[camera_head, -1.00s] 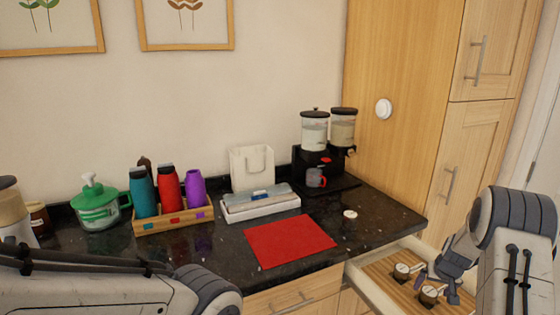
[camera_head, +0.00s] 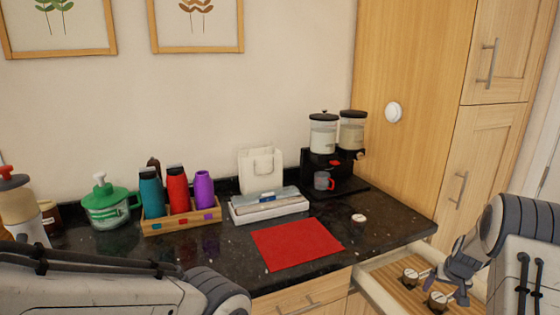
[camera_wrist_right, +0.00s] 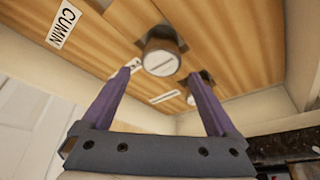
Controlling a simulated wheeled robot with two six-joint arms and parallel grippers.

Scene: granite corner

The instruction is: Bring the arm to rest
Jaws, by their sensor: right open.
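My right gripper (camera_head: 446,278) is over the open drawer (camera_head: 372,290) at the lower right. In the right wrist view its two purple fingers (camera_wrist_right: 163,100) stand wide apart with nothing between them. Two round-lidded jars sit in the drawer's wooden insert: one jar (camera_head: 410,276) at the back and one jar (camera_head: 437,298) nearer. In the right wrist view a jar (camera_wrist_right: 161,55) lies beyond the fingertips, apart from them, and another jar (camera_wrist_right: 200,84) shows near the right finger. My left arm crosses the lower left; its gripper is out of frame.
A tall cupboard (camera_head: 410,170) stands right.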

